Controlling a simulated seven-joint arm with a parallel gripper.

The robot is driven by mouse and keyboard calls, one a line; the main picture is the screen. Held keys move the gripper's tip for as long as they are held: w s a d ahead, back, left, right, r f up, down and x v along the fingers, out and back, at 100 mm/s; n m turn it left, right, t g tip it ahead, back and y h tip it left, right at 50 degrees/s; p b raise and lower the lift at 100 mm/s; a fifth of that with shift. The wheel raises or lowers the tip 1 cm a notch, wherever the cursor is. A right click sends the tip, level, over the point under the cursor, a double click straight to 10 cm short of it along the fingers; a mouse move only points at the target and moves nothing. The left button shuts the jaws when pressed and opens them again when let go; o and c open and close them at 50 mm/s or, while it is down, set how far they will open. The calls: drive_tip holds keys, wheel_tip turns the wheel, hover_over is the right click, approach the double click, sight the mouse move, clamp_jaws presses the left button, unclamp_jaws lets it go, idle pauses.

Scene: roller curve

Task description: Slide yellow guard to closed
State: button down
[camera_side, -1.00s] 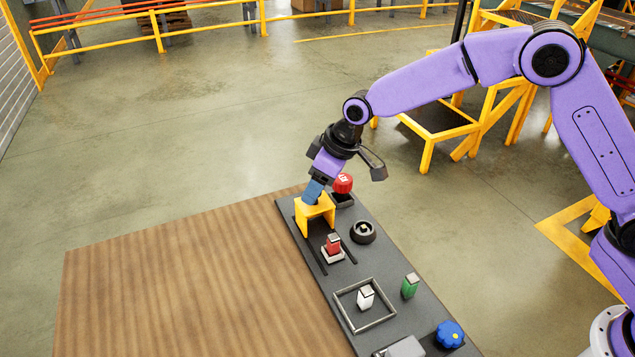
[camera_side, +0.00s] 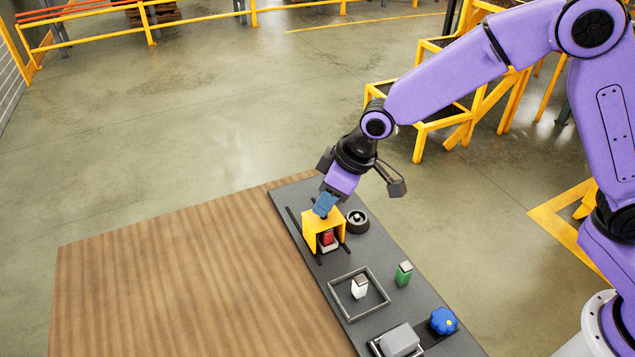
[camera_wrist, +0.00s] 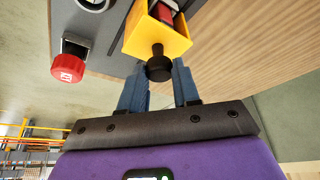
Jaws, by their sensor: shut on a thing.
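The yellow guard (camera_side: 310,229) is a box-like cover on rails on the dark grey panel (camera_side: 321,284) in the side view. It now stands around the red switch (camera_side: 327,238), whose red part shows through the guard's open front. My gripper (camera_side: 324,206) is at the guard's back top edge, its blue fingers angled down. In the wrist view the yellow guard (camera_wrist: 155,38) has a black knob (camera_wrist: 158,66), and my gripper (camera_wrist: 160,84) has its fingers on both sides of that knob. The fingers' exact contact is partly hidden.
A black round dial (camera_side: 357,220) sits just right of the guard. A red button (camera_wrist: 68,68) shows in the wrist view. Further along are a white switch (camera_side: 359,288) in a grey frame, a green switch (camera_side: 403,274), a blue knob (camera_side: 443,321) and a grey block (camera_side: 399,340).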

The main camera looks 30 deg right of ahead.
drive_tip(key=shift+s, duration=1)
drive_tip(key=c, duration=0.8)
unclamp_jaws()
drive_tip(key=shift+s, duration=0.1)
drive_tip(key=shift+d+r, duration=0.15)
drive_tip(key=shift+r, duration=0.4)
drive_tip(key=v, duration=1.6)
drive_tip(key=shift+r, duration=0.1)
drive_tip(key=s+d+f+n+g+h, duration=0.1)
drive_tip(key=s+d+f, duration=0.2)
drive_tip(key=s+d, duration=0.3)
drive_tip(key=s+d+f+n+g+h, duration=0.1)
drive_tip(key=s+d+f, duration=0.2)
drive_tip(key=s+d, duration=0.3)
drive_tip(key=s+d+f+n+g, duration=0.1)
drive_tip(key=s+d+f, duration=0.2)
drive_tip(key=s+d, duration=0.4)
drive_tip(key=shift+s+n+h, duration=0.3)
drive_tip(key=shift+s+h, duration=0.1)
drive_tip(key=shift+s, duration=1.4)
